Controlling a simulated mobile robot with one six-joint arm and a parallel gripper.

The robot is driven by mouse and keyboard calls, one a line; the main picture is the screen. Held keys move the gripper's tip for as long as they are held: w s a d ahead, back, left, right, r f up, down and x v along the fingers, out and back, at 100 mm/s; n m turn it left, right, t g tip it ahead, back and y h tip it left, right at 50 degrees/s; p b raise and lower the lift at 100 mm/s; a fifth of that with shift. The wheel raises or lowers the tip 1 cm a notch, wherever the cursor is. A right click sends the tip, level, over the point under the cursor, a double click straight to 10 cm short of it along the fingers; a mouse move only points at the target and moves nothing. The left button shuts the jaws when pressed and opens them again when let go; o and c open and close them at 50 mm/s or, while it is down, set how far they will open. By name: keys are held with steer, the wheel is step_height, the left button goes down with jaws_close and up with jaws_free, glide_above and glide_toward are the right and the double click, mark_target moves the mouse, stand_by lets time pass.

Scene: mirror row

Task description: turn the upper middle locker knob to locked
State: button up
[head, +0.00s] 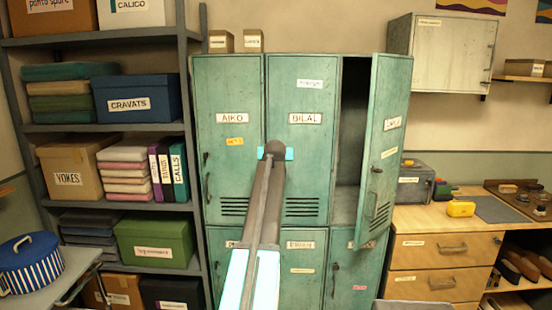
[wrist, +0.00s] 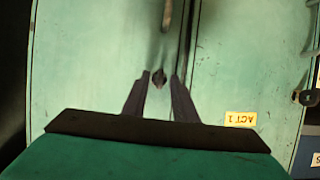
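The upper middle locker (head: 318,85), labelled BILAL, is a shut green metal door; it also shows in the wrist view (wrist: 85,65). Its small dark knob (wrist: 158,78) shows in the wrist view near the door's edge; which way it points is too small to tell. My arm hides it in the head view. My gripper (wrist: 160,75) is open, one finger on either side of the knob in the picture, with gaps showing. In the head view my gripper (head: 275,152) is in front of the door's left edge. The door's handle (wrist: 167,15) shows in the wrist view.
The upper left locker (head: 228,85), labelled AIKO, is shut. The upper right locker's door (head: 388,140) stands open, swung outward. A shelf unit (head: 95,127) stands left, a wooden drawer desk (head: 445,221) right. A striped round box (head: 30,268) sits at the front left.

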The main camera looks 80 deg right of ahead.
steer(key=shift+a, duration=0.15)
steer(key=b+v, duration=0.3)
steer(key=v, duration=1)
steer(key=shift+a, duration=0.25)
steer(key=shift+s+r, duration=0.1)
steer(key=shift+s, duration=0.05)
stand_by(0.3)
